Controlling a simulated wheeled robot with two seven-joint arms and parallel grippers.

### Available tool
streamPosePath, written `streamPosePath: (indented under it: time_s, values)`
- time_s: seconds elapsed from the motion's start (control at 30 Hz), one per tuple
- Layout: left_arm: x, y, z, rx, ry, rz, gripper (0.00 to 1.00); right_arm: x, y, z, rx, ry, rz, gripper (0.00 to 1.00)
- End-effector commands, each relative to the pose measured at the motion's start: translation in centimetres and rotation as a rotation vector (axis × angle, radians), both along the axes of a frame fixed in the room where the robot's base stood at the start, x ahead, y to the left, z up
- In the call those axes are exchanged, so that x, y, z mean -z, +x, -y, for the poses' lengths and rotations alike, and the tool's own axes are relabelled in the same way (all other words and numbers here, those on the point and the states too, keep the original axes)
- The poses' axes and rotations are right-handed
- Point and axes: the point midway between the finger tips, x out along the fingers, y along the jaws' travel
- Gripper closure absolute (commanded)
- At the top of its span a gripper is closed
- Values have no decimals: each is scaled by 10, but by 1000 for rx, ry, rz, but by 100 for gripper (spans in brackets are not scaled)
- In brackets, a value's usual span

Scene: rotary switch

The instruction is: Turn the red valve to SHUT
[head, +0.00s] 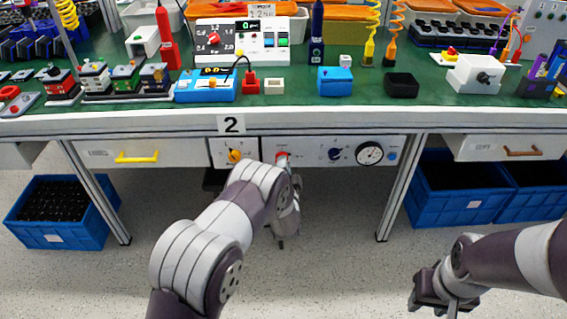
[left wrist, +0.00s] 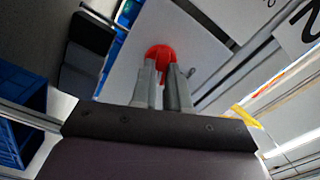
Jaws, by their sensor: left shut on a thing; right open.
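The SHUT marking cannot be read in either view. My right gripper (head: 433,304) is open and empty at the lower right, above the floor and away from the panel.
A drawer with a yellow handle (head: 137,157) is at the left. Blue crates (head: 62,240) stand on the floor at both sides. The green benchtop (head: 330,108) is crowded.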

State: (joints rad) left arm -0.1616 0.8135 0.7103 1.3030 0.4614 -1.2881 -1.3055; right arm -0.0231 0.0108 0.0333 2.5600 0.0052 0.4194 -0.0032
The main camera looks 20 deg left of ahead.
Motion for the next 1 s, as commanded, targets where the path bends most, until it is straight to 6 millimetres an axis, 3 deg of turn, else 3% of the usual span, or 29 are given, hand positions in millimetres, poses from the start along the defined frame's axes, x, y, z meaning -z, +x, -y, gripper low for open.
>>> streamPosePath:
  time_s: [0.5,1.0]
  values:
    - [3,-1,1,2,331,-100,100,-13,0,0,0,0,0,57]
    - [4,-1,1,2,404,-121,100,-14,0,0,0,0,0,57]
